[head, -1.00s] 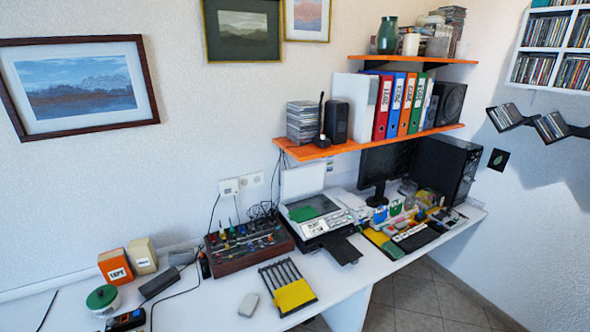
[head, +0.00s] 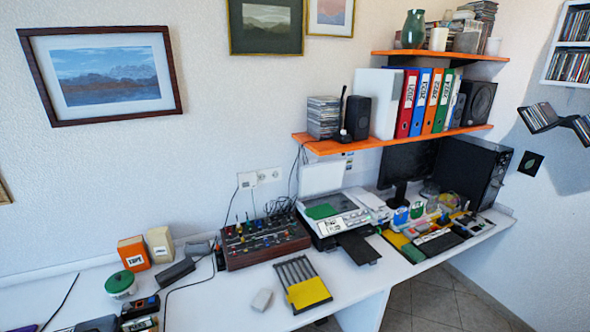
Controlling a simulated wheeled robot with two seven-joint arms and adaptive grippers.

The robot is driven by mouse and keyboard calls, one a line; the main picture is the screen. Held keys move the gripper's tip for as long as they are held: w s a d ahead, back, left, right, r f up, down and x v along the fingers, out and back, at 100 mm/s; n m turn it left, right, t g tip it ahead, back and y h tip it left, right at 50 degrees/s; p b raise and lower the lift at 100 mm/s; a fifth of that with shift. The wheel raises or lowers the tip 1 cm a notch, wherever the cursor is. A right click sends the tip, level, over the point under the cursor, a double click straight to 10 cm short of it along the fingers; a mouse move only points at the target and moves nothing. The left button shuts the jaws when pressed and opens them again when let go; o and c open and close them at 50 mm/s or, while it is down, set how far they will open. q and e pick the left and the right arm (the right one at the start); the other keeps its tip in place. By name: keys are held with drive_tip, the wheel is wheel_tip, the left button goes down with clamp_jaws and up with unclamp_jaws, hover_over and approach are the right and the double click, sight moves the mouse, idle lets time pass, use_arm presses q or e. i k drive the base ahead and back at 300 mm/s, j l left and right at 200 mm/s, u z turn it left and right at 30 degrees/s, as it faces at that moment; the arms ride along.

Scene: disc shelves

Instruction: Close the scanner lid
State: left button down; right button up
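The scanner (head: 334,219) is a light grey printer-like device on the white desk, right of the mixer. Its white lid (head: 322,178) stands raised, upright at the back against the wall side. A green sheet (head: 321,211) lies on the exposed scanner bed. A dark output tray (head: 358,248) sticks out at its front. Neither of my grippers is in view.
The white desk (head: 220,297) runs along the wall. A mixer (head: 262,243) stands close left of the scanner. A slatted holder with a yellow sheet (head: 308,292) lies in front. An orange shelf (head: 395,139) hangs above. A monitor (head: 405,165) stands to the right.

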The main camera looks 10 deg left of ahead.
sight(315, 178)
drive_tip(key=i+j+z, duration=0.6)
drive_tip(key=i, duration=0.2)
